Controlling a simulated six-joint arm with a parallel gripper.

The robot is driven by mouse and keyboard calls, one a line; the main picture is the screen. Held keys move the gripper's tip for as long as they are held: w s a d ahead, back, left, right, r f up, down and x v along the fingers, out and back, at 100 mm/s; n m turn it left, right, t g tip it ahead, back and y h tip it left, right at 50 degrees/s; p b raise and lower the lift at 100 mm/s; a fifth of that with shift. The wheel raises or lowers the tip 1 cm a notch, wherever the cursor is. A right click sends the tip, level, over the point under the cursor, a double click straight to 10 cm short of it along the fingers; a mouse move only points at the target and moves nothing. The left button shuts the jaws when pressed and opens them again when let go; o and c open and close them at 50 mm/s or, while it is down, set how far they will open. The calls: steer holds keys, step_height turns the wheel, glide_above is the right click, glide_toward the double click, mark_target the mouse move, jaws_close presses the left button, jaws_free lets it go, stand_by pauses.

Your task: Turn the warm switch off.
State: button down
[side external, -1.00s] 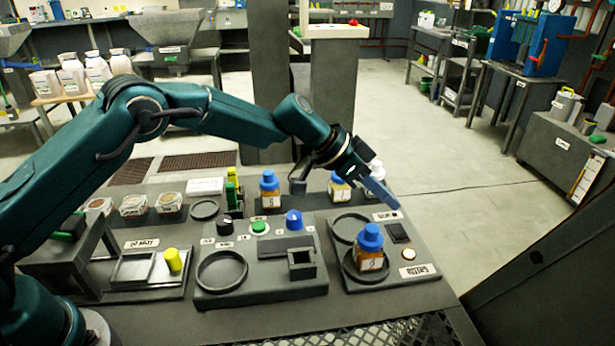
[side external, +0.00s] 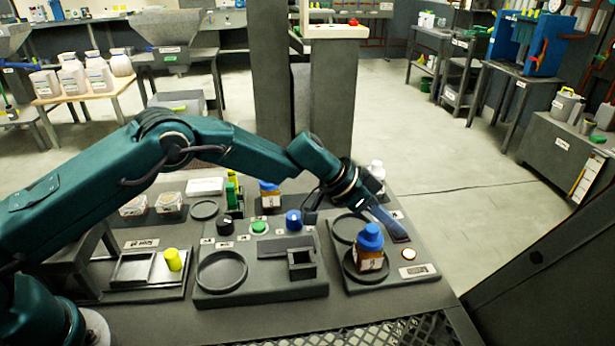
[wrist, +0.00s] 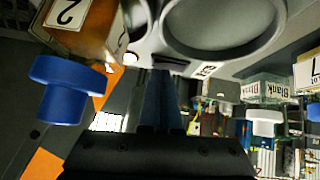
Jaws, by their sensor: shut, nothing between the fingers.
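The warm station (side external: 427,282) is a grey panel at the right of the bench. Its dark switch (wrist: 172,66) shows in the wrist view just beyond my fingertips; in the side view my fingers mostly cover it. A lit round lamp (side external: 408,254) glows on the panel near it. My gripper (side external: 402,236) is shut and empty, pointing down at the switch. I cannot tell whether the tips touch it. The blue fingers also show in the wrist view (wrist: 162,88).
A blue-capped amber bottle (side external: 369,248) stands in the station's front dish, close left of my fingers. An empty round dish (side external: 347,229) lies behind it. A white-capped bottle (side external: 376,170) stands behind my gripper. Another panel with knobs (side external: 259,278) is to the left.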

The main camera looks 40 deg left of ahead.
steer(key=shift+s+d+f, duration=0.1)
steer(key=shift+d+f, duration=0.05)
steer(key=shift+f, duration=0.2)
steer(key=shift+w+a+r, duration=0.1)
steer(key=shift+w+a, duration=0.5)
steer(key=shift+a, duration=0.05)
steer(key=shift+r, duration=0.1)
steer(key=r, duration=0.4)
steer(key=shift+w+a+r, duration=0.1)
steer(key=shift+w+a, duration=0.05)
steer(key=shift+a, duration=0.15)
steer(key=v, duration=0.9)
steer(key=shift+s+a+r, duration=0.15)
steer(key=shift+s+a, duration=0.05)
